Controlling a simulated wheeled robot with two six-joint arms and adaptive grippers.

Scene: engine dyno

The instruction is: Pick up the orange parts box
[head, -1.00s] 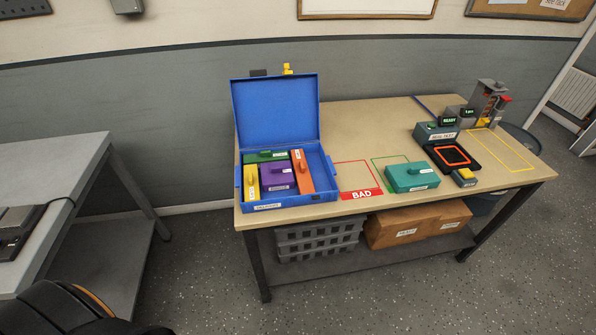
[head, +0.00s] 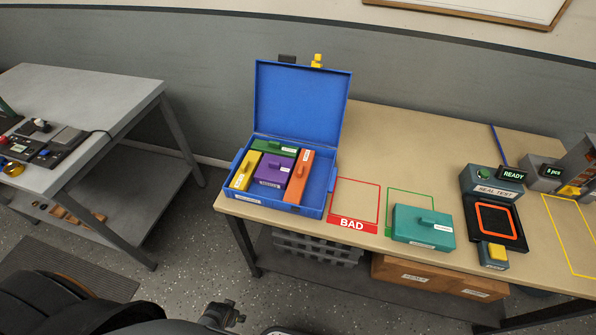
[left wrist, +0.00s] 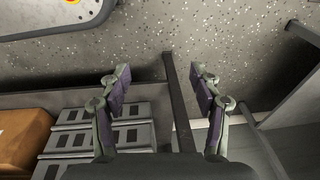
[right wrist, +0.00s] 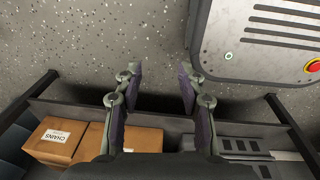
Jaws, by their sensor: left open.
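The orange parts box (head: 298,180) is a narrow upright block with a handle on top and a white label. It stands at the right side inside the open blue case (head: 301,93), beside the purple box (head: 272,170). My left gripper (left wrist: 160,88) is open and empty, with floor and the under-table area behind its fingers. My right gripper (right wrist: 161,88) is also open and empty, over a similar background. Neither gripper is near the orange box. The orange box does not show in either wrist view.
The case also holds a yellow box (head: 245,171) and a green box (head: 277,147). Right of it are the red BAD outline (head: 352,224), a teal box (head: 423,228) and the seal tester (head: 492,183). The case's raised lid stands at the back. A grey table (head: 95,90) is at left.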

